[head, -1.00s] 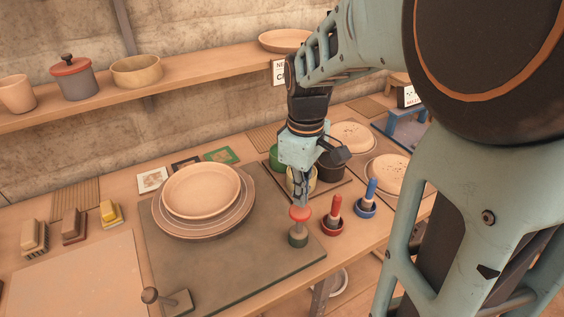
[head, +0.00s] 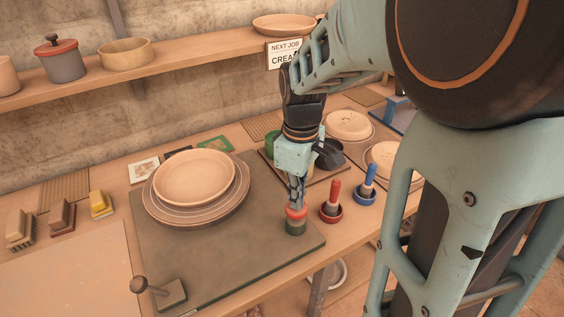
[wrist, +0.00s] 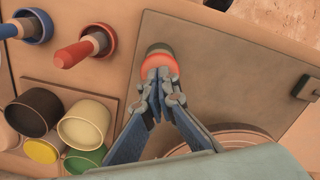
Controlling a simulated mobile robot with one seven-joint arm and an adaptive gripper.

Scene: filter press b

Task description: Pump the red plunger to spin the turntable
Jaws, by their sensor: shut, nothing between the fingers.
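The red plunger (head: 296,213) sits low on its dark green base (head: 296,227) at the right of the grey-brown board; its red cap also shows in the wrist view (wrist: 158,62). My gripper (head: 297,203) is shut and empty, its tips on or just above the red cap; in the wrist view the closed fingertips (wrist: 160,75) overlap the cap, so exact contact is hard to see. The turntable (head: 196,212) stands to the left on the same board and bears a pale clay dish (head: 194,177).
A red-handled tool in a red cup (head: 332,207) and a blue one (head: 366,189) stand just right of the plunger. Pots (wrist: 84,121) stand on a tray behind. A knobbed lever (head: 158,290) is at the board's front left. The board between lever and plunger is clear.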

